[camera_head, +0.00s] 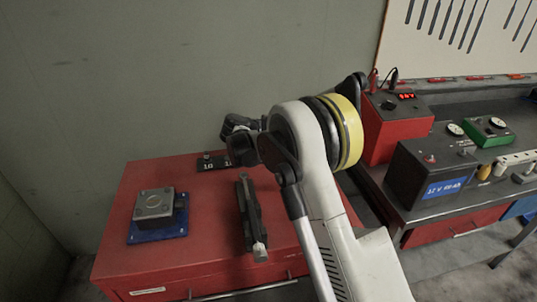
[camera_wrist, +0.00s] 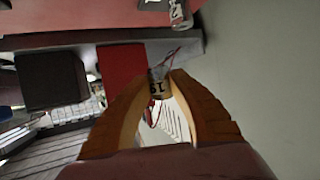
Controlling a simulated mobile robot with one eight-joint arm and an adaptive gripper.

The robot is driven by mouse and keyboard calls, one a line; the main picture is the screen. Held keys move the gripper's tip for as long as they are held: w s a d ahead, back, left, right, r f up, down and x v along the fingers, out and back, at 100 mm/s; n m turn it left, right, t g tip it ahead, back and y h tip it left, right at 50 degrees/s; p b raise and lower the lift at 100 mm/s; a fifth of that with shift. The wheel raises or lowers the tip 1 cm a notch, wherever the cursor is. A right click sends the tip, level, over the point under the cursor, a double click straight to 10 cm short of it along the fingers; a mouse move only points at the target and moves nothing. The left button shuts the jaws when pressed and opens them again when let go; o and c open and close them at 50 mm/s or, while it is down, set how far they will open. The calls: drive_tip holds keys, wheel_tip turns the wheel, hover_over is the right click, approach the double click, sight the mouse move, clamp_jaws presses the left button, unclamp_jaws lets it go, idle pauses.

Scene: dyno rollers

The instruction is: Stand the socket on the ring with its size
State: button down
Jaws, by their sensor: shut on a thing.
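My gripper (camera_wrist: 161,76) is shut on a small metal socket (camera_wrist: 158,90) with a pale number band, seen between the two brown fingers in the wrist view. The number shows upside down and I cannot read it surely. In the head view my gripper end is mostly hidden behind my arm, above the back of the red cabinet. A black strip (camera_head: 213,163) with white numbers lies at the cabinet's back edge. "10" and a leading "1" show, and my arm hides the rest. A shiny socket-like cylinder (camera_wrist: 180,13) shows at the top of the wrist view. The rings are too small to tell.
The red cabinet top (camera_head: 205,215) bears a metal block on a blue base (camera_head: 155,212) at left and a long dark tool (camera_head: 249,215) in the middle. A bench at right carries a red meter box (camera_head: 396,128) and a black battery (camera_head: 430,172). A wall stands behind.

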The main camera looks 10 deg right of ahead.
drive_tip(key=w+a+f+b, duration=0.1)
drive_tip(key=a+f, duration=0.1)
drive_tip(key=w+a+f, duration=0.2)
drive_tip(key=a, duration=0.1)
drive_tip(key=w+a+f+b, duration=0.1)
drive_tip(key=w+a, duration=0.1)
drive_tip(key=a, duration=0.1)
drive_tip(key=shift+w+f+b, duration=0.15)
drive_tip(key=shift+f+b, duration=0.15)
drive_tip(key=shift+f, duration=0.1)
drive_tip(key=shift+f+b, duration=0.8)
drive_tip(key=shift+f, duration=1.1)
drive_tip(key=shift+f, duration=0.2)
drive_tip(key=c, duration=1.3)
unclamp_jaws()
drive_tip(key=shift+r, duration=0.15)
